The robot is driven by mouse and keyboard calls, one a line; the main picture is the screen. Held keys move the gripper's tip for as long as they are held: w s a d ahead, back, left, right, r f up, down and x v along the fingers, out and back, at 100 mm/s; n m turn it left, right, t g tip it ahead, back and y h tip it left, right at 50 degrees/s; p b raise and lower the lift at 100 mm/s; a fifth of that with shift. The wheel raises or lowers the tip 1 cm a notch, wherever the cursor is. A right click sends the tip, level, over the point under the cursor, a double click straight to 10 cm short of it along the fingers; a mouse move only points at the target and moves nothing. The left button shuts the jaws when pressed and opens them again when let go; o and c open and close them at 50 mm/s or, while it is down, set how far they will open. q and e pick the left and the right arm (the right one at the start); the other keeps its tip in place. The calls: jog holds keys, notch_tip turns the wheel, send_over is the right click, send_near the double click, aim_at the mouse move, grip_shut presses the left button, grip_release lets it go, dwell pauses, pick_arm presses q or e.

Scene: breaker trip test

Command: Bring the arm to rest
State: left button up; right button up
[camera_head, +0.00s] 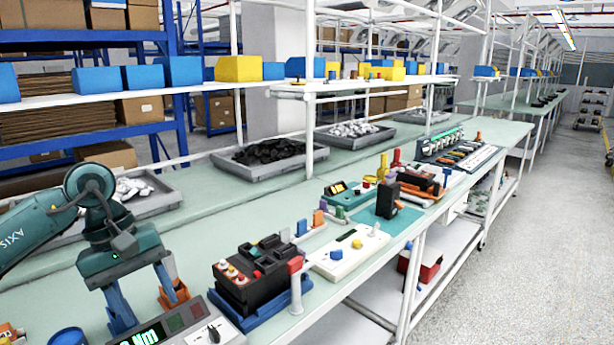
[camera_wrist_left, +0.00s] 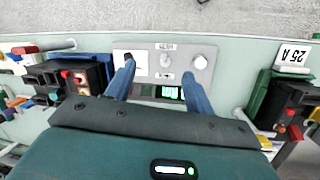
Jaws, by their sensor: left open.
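My left gripper (camera_head: 148,312) hangs at the lower left in the head view, its blue fingers pointing down and spread apart with nothing between them. It is over or beside a grey test box (camera_head: 212,326) with a lit green display and a knob. In the left wrist view, the open fingers (camera_wrist_left: 158,68) frame the same box (camera_wrist_left: 145,60), which has a white label, round knobs and a green display. I cannot tell whether the fingertips touch it. A black breaker (camera_head: 255,272) in a blue holder stands right of the box. My right gripper is not in view.
A white panel (camera_head: 345,255) with a yellow button, a green mat (camera_head: 392,232) and several devices line the bench to the right. Grey trays (camera_head: 270,158) of parts lie behind.

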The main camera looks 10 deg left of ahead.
pick_arm(q)
jog(key=s+d+f+n+t+h+p, duration=0.1)
jog(key=s+d+n+t+h, duration=0.15)
jog(key=d+n+h, duration=0.8)
jog(key=s+d+n+t+h, duration=0.1)
jog(key=d+n+t+h, duration=0.2)
jog(key=d+n+h, duration=0.7)
notch_tip(320, 180, down, 10)
jog(key=w+a+r+n+t+y+p, duration=0.15)
jog(key=n+t+y, duration=1.1)
jog(key=n, duration=1.25)
jog(key=s+a+f+n+g+y, duration=0.2)
jog(key=s+f+n, duration=0.3)
jog(key=f+n, duration=0.3)
jog(key=s+a+f+n+g+y, duration=0.2)
jog(key=s+f+n+g+y, duration=0.3)
jog(key=f, duration=0.5)
jog(key=s+n, duration=0.1)
jog(key=n, duration=0.1)
jog(key=shift+s+a+f+n+y, duration=0.2)
jog(key=shift+s+a+n+y, duration=0.1)
jog(key=shift+n, duration=0.05)
